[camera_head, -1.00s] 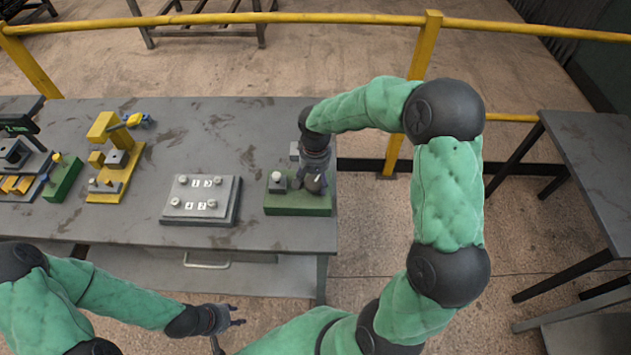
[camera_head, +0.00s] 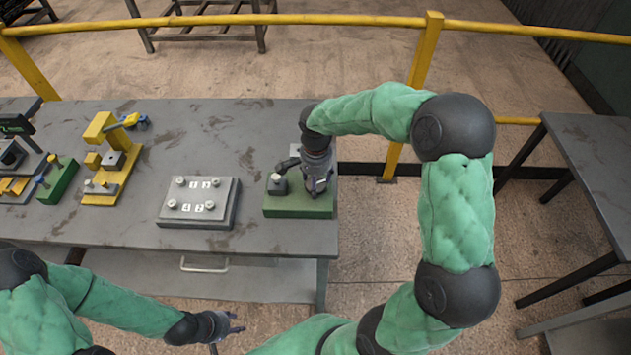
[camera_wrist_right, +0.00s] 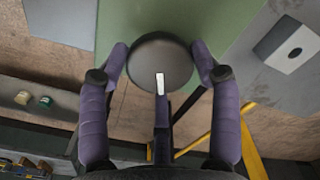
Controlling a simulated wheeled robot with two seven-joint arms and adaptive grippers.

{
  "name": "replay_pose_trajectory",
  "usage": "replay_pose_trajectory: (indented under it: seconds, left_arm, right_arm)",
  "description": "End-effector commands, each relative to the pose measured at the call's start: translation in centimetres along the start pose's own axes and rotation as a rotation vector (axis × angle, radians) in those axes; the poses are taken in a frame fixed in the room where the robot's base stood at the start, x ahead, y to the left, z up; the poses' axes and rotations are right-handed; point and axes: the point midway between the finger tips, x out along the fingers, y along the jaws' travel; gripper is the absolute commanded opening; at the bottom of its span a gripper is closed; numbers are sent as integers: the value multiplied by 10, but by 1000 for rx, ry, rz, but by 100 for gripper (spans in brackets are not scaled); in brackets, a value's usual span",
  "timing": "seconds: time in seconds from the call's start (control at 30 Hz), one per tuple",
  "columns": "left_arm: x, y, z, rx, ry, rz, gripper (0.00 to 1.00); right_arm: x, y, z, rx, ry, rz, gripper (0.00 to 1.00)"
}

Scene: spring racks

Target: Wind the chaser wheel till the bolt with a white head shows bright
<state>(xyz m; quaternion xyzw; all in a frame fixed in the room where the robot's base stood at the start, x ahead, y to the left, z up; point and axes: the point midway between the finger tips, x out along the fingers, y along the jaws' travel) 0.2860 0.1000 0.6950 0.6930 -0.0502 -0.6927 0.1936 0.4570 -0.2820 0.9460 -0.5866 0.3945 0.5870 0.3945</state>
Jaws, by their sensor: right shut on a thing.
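My right gripper (camera_head: 318,184) is over the green base (camera_head: 300,206) at the table's right end. In the wrist view it (camera_wrist_right: 160,62) is shut on a round dark wheel (camera_wrist_right: 162,50), one finger on each side. In the head view the gripper hides the wheel. A dark block with a pale round top (camera_head: 278,178) stands at the green base's left. Two small round heads, one whitish (camera_wrist_right: 22,98) and one green (camera_wrist_right: 45,102), show at the wrist view's left; neither looks clearly lit. My left gripper (camera_head: 236,324) is open and empty before the table.
A grey plate (camera_head: 222,212) with numbered labels and several pale knobs lies left of the green base. A yellow fixture (camera_head: 112,183) and more fixtures stand further left. A yellow rail (camera_head: 300,18) runs behind; another table (camera_head: 600,170) is at right.

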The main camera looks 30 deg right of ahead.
Motion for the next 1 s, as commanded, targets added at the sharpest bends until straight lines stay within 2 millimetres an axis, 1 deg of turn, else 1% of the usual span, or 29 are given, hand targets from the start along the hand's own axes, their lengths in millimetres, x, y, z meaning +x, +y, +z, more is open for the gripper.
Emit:
replay_pose_trajectory:
  seconds: [0.03,0.57,0.6,0.67,0.7,1.0]
  left_arm:
    - [1,0,0,0,0,0,40]
    - [1,0,0,0,0,0,40]
    - [1,0,0,0,0,0,40]
    - [1,0,0,0,0,0,40]
    - [1,0,0,0,0,0,40]
    - [1,0,0,0,0,0,40]
  right_arm:
    - [-4,-3,-6,12,13,-14,31]
    - [-4,-3,-7,39,14,-14,31]
    - [-5,-3,-7,39,14,-14,66]
    - [-5,-3,-7,39,14,-14,83]
    - [-4,-2,-7,38,13,-13,87]
    - [-2,-1,-3,36,6,-5,87]
